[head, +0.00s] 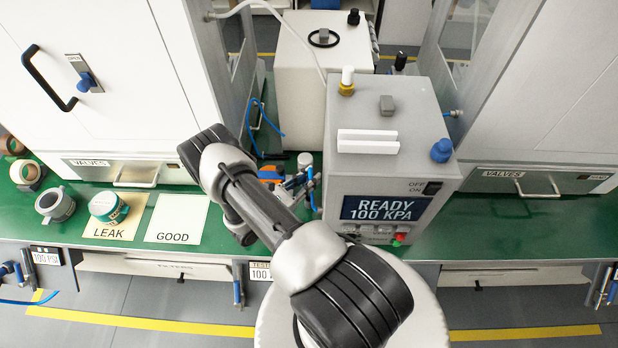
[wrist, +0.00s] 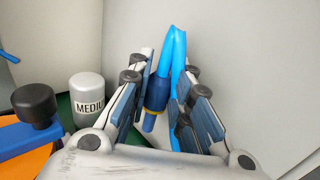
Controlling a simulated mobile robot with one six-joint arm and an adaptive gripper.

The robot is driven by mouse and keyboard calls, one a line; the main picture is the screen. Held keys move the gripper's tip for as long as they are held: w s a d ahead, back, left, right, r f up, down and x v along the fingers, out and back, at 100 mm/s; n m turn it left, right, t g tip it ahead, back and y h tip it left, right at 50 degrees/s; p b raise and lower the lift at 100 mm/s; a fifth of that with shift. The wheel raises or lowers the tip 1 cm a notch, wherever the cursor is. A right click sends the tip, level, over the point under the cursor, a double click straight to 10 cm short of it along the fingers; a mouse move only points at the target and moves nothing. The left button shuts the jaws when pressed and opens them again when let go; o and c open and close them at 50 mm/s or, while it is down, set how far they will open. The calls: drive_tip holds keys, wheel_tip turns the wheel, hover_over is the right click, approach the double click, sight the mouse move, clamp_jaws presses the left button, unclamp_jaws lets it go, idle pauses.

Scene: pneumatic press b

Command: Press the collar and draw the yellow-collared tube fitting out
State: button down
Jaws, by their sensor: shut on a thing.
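In the wrist view, the tube fitting (wrist: 157,92) is a dark blue body with a yellow collar (wrist: 153,110) at its lower end and a short blue stub below. A bright blue tube (wrist: 173,46) rises from it, bends over and runs down beside the right finger. My gripper (wrist: 165,62) is shut on the fitting, between its two fingers. No socket shows around the stub. In the head view, the grey press (head: 396,130) reads READY 100 KPA. My gripper is low at its left side there, mostly hidden by my arm.
A bottle marked MEDIU (wrist: 88,97) and an orange-and-blue tool with a black knob (wrist: 35,103) stand left of my fingers. A pale wall is close behind. LEAK (head: 105,231) and GOOD (head: 176,219) cards lie on the green bench; GOOD is bare, LEAK holds a teal roll (head: 108,207).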

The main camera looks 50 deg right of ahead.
drive_tip(key=shift+a, duration=0.1)
drive_tip(key=shift+a+f+b, duration=0.1)
drive_tip(key=shift+f+b, duration=0.55)
drive_tip(key=shift+b, duration=0.15)
wheel_tip(320, 180, down, 3)
drive_tip(key=b, duration=0.3)
drive_tip(key=shift+f, duration=0.15)
drive_tip(key=shift+f+b, duration=2)
drive_tip(key=shift+b, duration=0.05)
drive_tip(key=c, duration=1.4)
unclamp_jaws()
drive_tip(key=shift+o, duration=0.2)
